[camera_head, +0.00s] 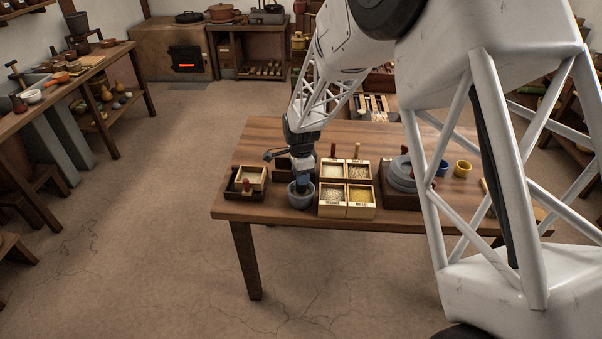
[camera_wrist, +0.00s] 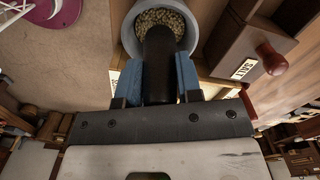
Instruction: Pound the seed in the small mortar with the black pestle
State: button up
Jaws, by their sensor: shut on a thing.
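My gripper (camera_head: 303,181) is at the left part of the wooden table, right above the small grey mortar (camera_head: 300,201). In the wrist view its blue fingers (camera_wrist: 168,75) are shut on the black pestle (camera_wrist: 159,52), one on each side. The pestle's lower end reaches into the mortar (camera_wrist: 129,38), over pale seed (camera_wrist: 160,17) that fills the bottom. I cannot tell whether the pestle's tip touches the seed. In the head view the pestle is mostly hidden by the fingers.
A four-part grain box (camera_head: 347,209) stands close right of the mortar. A dark tray with a small box (camera_head: 252,174) stands close left. A grey quern (camera_head: 400,175), blue cup (camera_head: 442,168) and yellow cup (camera_head: 463,168) are further right.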

jog(key=shift+f, duration=1.65)
jog(key=shift+f, duration=0.3)
jog(key=shift+r, duration=0.15)
jog(key=shift+r, duration=2.3)
jog(key=shift+r, duration=0.15)
jog(key=shift+r, duration=2.35)
jog(key=shift+w+d, duration=0.1)
